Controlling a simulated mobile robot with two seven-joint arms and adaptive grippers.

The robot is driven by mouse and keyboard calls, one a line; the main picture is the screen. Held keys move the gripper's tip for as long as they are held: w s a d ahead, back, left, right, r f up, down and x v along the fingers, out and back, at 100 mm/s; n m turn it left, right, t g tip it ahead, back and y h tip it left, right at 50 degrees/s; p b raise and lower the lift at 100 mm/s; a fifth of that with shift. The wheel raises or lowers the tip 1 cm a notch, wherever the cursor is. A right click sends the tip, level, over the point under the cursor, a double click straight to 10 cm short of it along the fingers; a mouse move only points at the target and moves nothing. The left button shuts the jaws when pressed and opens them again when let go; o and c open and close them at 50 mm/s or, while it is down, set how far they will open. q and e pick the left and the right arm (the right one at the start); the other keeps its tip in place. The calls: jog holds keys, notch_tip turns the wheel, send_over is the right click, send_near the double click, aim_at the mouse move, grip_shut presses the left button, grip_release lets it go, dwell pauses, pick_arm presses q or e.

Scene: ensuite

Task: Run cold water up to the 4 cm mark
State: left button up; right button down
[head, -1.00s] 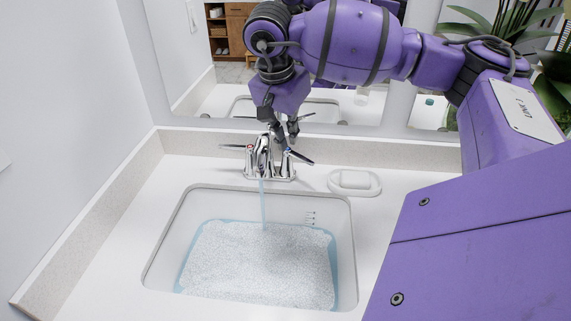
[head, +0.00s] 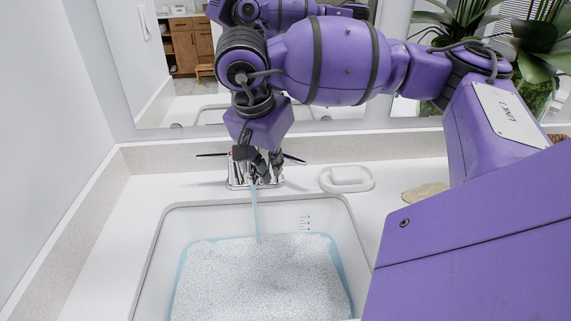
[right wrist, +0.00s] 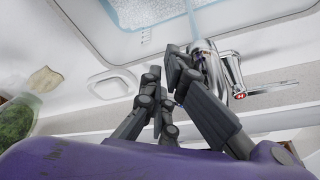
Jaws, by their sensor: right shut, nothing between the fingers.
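The chrome faucet (head: 238,180) stands behind the sink, with one lever on each side; the right lever (head: 294,159) shows beside my gripper. The faucet also shows in the right wrist view (right wrist: 212,65), where one lever bears a red mark. A stream of water (head: 256,212) runs into the basin (head: 170,235). The water (head: 260,280) has a white speckled surface. Scale marks (head: 305,222) are on the back wall, just above the water's edge; their figures are too small to read. My right gripper (head: 264,177) is shut and empty, in front of the faucet's body.
A white soap dish (head: 346,179) sits on the counter right of the faucet. A beige object (head: 425,193) lies farther right, near a plant (head: 540,50). A mirror rises behind the backsplash (head: 390,146). The counter left of the basin is clear.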

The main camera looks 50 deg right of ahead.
aim_at(304, 162)
pick_arm(q)
jog(key=shift+w+r+p, duration=0.4)
jog(key=shift+w+r, duration=0.05)
pick_arm(e)
jog(key=w+d+f, duration=0.1)
jog(key=d+f, duration=0.3)
jog(key=shift+w+d, duration=0.2)
jog(key=shift+d, duration=0.2)
pick_arm(q)
jog(key=shift+s, duration=0.15)
pick_arm(e)
jog(key=shift+s+d+n, duration=0.15)
jog(key=shift+d+n, duration=0.15)
jog(key=shift+n, duration=0.1)
